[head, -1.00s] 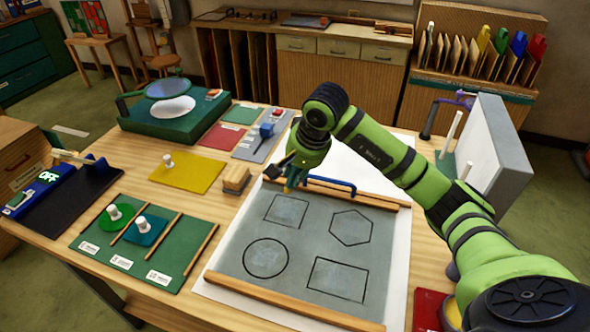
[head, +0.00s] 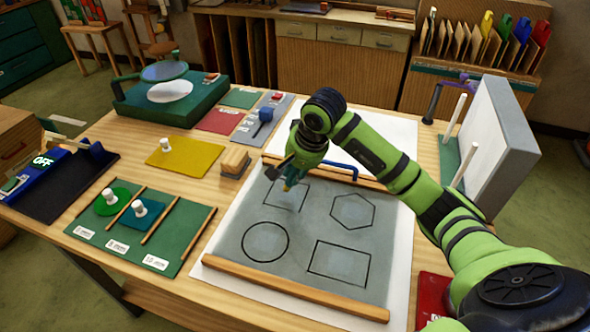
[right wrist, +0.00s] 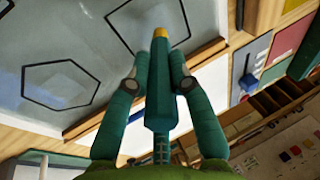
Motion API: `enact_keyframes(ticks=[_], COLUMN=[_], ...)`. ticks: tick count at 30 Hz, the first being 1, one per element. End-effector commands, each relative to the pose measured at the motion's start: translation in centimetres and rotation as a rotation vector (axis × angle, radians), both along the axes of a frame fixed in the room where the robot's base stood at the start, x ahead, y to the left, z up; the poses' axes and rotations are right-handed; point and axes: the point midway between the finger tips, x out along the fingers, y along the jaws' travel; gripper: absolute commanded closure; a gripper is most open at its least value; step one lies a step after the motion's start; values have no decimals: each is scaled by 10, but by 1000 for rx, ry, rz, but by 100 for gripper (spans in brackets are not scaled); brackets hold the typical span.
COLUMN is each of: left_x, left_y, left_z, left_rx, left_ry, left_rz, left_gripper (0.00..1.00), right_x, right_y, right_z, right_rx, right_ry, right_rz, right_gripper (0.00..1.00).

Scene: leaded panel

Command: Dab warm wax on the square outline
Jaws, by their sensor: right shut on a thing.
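The grey leaded panel (head: 312,234) carries four dark outlines. The square outline (head: 269,196) is at its far left, partly hidden by my right gripper. My right gripper (head: 291,180) is over the square's far part, shut on a teal wax tool with a yellow tip (head: 287,187). In the right wrist view the tool (right wrist: 160,85) stands between the two fingers, its tip beside a dark outline on the panel. I cannot tell whether the tip touches the panel. My left gripper is not in view.
Wooden strips (head: 290,288) edge the panel. A blue handle (head: 342,168) lies behind it. A wooden block (head: 234,163) and yellow sheet (head: 186,158) are to the left. A grey upright board (head: 497,135) stands at right.

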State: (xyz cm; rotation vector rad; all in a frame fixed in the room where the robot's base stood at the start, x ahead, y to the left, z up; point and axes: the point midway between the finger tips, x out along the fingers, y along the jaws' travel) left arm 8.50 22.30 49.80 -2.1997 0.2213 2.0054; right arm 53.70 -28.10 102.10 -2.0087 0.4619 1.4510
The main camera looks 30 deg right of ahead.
Motion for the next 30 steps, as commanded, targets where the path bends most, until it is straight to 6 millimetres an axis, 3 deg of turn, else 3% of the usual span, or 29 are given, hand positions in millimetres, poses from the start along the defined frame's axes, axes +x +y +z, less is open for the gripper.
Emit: enact_keyframes(ticks=[30], left_x=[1], left_y=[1], left_z=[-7], left_rx=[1], left_ry=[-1], left_rz=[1], left_gripper=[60], right_x=[0], right_y=[0], right_z=[-7], right_rx=[1], right_ry=[-1], right_rz=[0], right_gripper=[100])
